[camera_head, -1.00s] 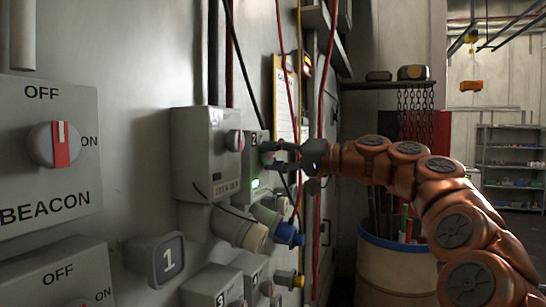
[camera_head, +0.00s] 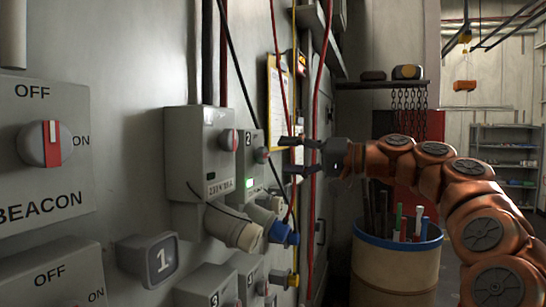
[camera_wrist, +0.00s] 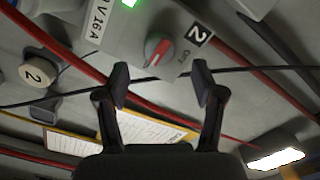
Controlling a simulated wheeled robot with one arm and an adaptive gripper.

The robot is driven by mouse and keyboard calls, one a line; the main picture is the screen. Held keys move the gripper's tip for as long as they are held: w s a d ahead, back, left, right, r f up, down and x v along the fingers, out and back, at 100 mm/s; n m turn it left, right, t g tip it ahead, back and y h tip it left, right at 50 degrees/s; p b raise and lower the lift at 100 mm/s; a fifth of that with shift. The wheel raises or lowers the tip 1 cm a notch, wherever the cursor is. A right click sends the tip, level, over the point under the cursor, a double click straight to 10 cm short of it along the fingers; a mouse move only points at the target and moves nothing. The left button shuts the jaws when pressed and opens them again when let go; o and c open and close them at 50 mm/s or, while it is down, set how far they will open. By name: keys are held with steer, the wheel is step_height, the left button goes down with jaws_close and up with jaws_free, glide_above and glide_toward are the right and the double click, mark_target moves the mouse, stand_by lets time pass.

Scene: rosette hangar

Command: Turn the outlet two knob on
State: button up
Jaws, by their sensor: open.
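The outlet two box (camera_head: 250,140) is grey and hangs on the wall, marked 2, with a lit green light (camera_head: 250,183). Its round knob (camera_head: 262,155) faces right. In the wrist view the knob (camera_wrist: 158,48) is grey with a red stripe lying aslant, beside the 2 label (camera_wrist: 199,35); its setting is hard to tell. My gripper (camera_head: 288,155) is open and empty, just right of the knob with a gap between. In the wrist view the fingertips (camera_wrist: 161,82) are spread, apart from the knob, which shows beyond them.
A larger outlet box (camera_head: 200,150) stands left of outlet two, with plugs below, one blue (camera_head: 283,234). Red cables (camera_head: 318,110) hang near my gripper. A beacon switch (camera_head: 45,145) is at the far left. A barrel (camera_head: 395,270) stands under my arm.

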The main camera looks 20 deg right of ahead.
steer(key=v, duration=0.6)
steer(key=shift+d, duration=0.2)
steer(key=shift+s+a+f, duration=0.1)
steer(key=shift+s, duration=0.05)
